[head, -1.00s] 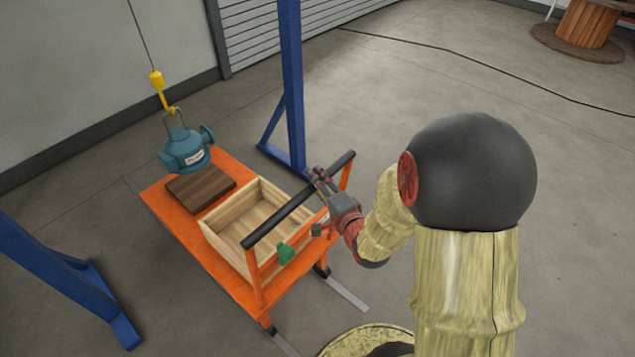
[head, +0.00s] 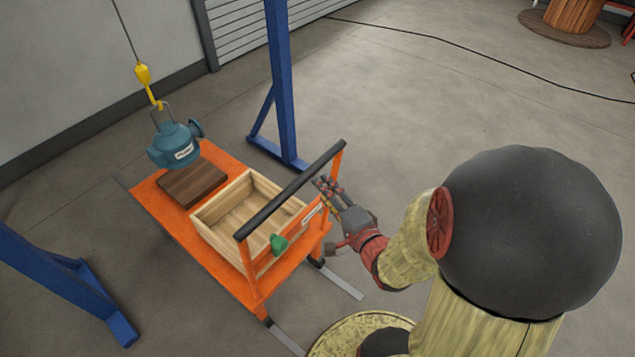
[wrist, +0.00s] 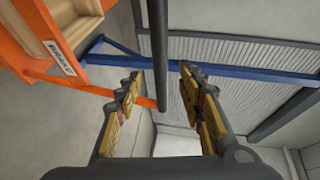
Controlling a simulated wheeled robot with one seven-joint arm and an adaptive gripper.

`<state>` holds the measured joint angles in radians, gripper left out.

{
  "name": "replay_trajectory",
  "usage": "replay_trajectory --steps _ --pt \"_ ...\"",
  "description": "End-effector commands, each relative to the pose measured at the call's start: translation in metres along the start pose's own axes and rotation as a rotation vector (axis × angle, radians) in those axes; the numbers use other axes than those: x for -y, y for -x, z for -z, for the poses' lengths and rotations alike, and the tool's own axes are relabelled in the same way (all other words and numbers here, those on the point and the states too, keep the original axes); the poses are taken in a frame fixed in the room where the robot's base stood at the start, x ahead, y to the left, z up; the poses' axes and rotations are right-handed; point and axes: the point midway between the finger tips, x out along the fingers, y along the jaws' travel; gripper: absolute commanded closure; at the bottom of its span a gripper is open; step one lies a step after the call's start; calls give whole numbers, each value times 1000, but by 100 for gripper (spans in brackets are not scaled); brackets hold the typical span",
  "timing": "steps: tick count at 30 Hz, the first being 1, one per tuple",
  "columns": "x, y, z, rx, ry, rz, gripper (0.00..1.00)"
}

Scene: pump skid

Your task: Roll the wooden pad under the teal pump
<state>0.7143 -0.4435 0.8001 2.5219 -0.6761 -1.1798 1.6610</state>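The teal pump (head: 175,146) hangs from a yellow hook over the far end of an orange cart (head: 160,205). The dark wooden pad (head: 192,183) lies flat on the cart deck, in the picture just below and right of the pump. The cart's black push bar (head: 290,190) stands at the near end. My gripper (head: 326,188) is at the near side of the bar, close to its right half. In the wrist view my gripper (wrist: 159,80) has its fingers spread, with the bar (wrist: 158,50) showing in line with the gap. Nothing is held; contact with the bar cannot be told.
A wooden crate (head: 199,222) sits on the deck behind the bar, and a green item (head: 279,243) is at the bar frame. Floor rails (head: 341,281) run under the cart. Blue gantry legs (head: 280,90) stand on both sides. A cable spool (head: 566,25) is far off.

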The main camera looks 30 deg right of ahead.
Motion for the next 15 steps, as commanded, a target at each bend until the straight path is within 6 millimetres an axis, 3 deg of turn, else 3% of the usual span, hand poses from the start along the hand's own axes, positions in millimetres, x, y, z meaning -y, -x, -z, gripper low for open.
replay_trajectory --steps 6,15 --pt "0 17 0 -2 1 0 61" --pt "-1 21 -1 0 -1 -1 61"
